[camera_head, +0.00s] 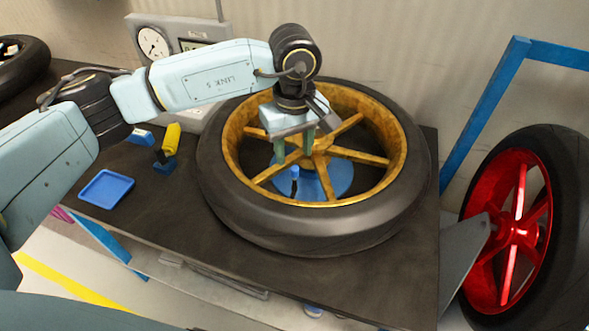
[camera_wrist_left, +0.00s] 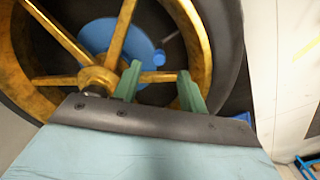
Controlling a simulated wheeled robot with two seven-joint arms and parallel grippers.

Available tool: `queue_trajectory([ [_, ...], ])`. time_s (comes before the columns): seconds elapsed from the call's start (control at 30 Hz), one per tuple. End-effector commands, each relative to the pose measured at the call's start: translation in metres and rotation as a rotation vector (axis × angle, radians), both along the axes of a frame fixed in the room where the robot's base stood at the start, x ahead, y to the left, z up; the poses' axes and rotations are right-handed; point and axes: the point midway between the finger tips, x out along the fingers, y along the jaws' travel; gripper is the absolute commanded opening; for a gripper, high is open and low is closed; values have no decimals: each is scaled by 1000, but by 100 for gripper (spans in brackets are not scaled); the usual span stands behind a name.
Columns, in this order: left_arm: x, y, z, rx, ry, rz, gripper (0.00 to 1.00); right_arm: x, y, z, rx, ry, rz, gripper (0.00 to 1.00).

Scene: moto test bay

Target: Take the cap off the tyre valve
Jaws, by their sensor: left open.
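A tyre on a golden spoked wheel (camera_head: 252,125) lies flat on the dark bench. A small blue cap (camera_head: 295,172) stands upright on a dark valve stem (camera_head: 294,187) inside the rim, on the near side. My left gripper (camera_head: 295,150) is over the wheel with its green fingers pointing down, open and empty, above and just behind the cap. In the left wrist view the blue cap (camera_wrist_left: 159,58) shows beyond the open fingertips (camera_wrist_left: 160,73), between them in the picture. I cannot tell whether the fingers touch a spoke. My right gripper is not in view.
A blue disc (camera_head: 340,178) shows beneath the spokes. A shallow blue tray (camera_head: 106,189) lies empty at the bench's left, near a yellow-topped item (camera_head: 172,137). A gauge box (camera_head: 153,43) stands behind my arm. A red wheel (camera_head: 517,232) and blue frame (camera_head: 485,115) are at right.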

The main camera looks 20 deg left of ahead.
Motion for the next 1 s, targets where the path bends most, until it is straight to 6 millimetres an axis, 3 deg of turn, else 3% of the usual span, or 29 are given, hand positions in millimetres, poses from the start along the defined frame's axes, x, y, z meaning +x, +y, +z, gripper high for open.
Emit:
queue_trajectory([
  [0.27, -1, -1, -39, -1, 4, 0, 42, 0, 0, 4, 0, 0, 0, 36],
  [0.57, -1, -2, -44, -1, 1, -1, 41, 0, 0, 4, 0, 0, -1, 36],
  [0.87, -1, -1, -44, -1, 1, 0, 2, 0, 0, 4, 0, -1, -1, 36],
  [1.0, -1, -1, -43, -1, 1, 0, 0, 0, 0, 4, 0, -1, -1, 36],
])
